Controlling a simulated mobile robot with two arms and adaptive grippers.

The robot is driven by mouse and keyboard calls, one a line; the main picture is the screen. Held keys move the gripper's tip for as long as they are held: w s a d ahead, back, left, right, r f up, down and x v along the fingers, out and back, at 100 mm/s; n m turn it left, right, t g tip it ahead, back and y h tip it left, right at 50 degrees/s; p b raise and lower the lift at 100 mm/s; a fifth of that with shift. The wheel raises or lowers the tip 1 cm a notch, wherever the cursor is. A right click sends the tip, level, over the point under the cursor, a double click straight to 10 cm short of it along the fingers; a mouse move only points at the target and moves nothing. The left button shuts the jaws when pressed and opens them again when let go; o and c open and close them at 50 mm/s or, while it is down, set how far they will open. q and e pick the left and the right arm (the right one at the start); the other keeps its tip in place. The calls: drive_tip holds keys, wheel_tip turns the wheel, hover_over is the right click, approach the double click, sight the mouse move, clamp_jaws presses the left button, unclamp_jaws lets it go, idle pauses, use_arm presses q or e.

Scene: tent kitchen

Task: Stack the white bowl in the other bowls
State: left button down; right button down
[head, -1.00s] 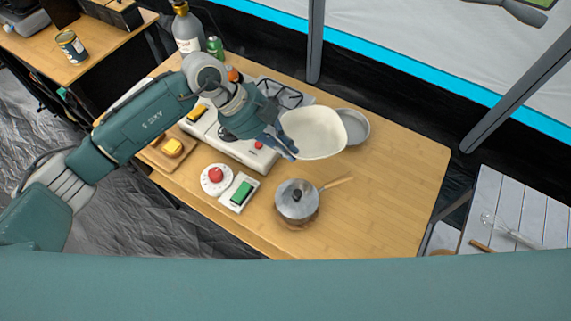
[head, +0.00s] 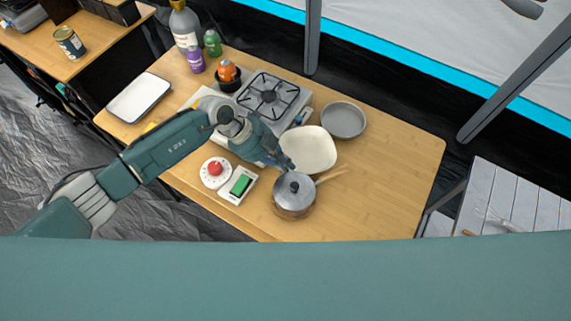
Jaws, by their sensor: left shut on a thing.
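The white bowl (head: 308,150) is at the middle of the table, just right of the stove. My left gripper (head: 286,165) is shut on its left rim; the fingertips are partly hidden. The bowl looks low over the table, but I cannot tell whether it touches it. A round grey metal dish (head: 343,120), possibly one of the other bowls, lies on the table behind and right of the white bowl, apart from it. A small black bowl (head: 228,86) stands left of the burner with an orange-topped item in it. My right gripper is not in view.
A red-knobbed dial (head: 215,171) and a green block (head: 241,185) are to the left. The camping stove (head: 268,96) and bottles are behind. The table's right side (head: 400,170) is clear.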

use_arm(q)
drive_tip(key=shift+f, duration=0.1)
drive_tip(key=c, duration=2.2)
unclamp_jaws()
